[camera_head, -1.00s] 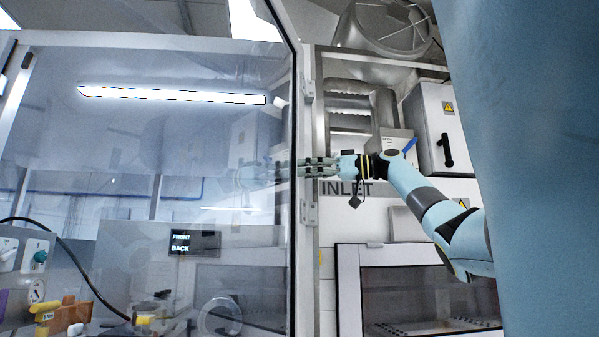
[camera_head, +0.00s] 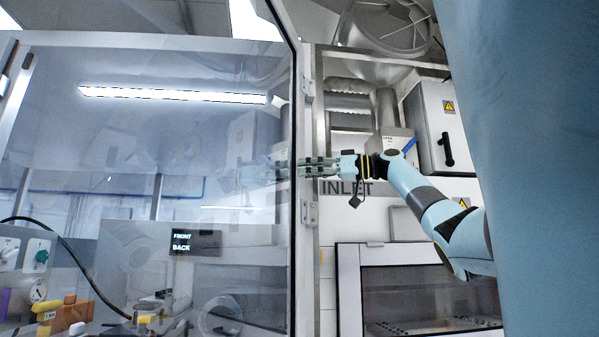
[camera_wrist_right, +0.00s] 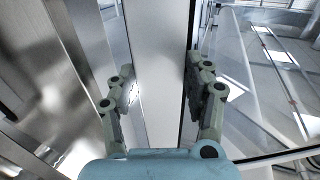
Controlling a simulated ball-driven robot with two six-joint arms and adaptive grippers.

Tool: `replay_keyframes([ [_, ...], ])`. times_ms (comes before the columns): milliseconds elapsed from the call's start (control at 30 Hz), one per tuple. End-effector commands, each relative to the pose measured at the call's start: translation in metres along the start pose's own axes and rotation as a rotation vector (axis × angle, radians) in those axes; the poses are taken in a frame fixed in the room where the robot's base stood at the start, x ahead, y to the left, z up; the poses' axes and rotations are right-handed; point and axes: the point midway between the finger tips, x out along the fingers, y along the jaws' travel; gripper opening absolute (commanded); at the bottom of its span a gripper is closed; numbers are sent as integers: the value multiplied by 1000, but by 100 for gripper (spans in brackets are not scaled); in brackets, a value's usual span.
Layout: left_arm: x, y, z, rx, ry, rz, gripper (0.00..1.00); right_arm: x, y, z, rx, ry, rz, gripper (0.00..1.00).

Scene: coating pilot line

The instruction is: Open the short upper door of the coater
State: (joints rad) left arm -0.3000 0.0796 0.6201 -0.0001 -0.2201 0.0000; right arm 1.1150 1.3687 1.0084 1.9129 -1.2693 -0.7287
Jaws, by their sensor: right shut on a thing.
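A tall clear door pane (camera_head: 130,130) with a dark edge fills the left of the head view. White framing with metal hinges (camera_head: 308,213) stands at its right side. My right gripper (camera_head: 285,168) reaches in from the right at this edge, at mid height, and its mirror image shows in the pane. In the right wrist view my right gripper (camera_wrist_right: 158,90) has its fingers on either side of a white upright door frame (camera_wrist_right: 160,65) and is shut on it. How far the door stands open I cannot tell. My left gripper is out of view.
A FRONT/BACK display (camera_head: 195,242) and small yellow and orange parts (camera_head: 66,312) show through or in the pane. A grey electrical box (camera_head: 440,130), a round duct (camera_head: 385,28) and a lower glazed window (camera_head: 425,290) lie to the right, behind my arm.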

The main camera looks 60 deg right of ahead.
Motion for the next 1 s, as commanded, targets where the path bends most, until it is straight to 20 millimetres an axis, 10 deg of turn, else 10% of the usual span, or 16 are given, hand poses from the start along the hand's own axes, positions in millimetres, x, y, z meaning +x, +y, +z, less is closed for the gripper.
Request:
replay_keyframes([
  [200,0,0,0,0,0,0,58,0,0,0,1,1,-1,0],
  [233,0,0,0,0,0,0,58,0,0,0,0,1,-1,53],
  [400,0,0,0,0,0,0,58,0,0,0,0,0,-1,75],
  [1000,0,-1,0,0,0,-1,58,-1,0,-17,-1,11,-4,76],
])
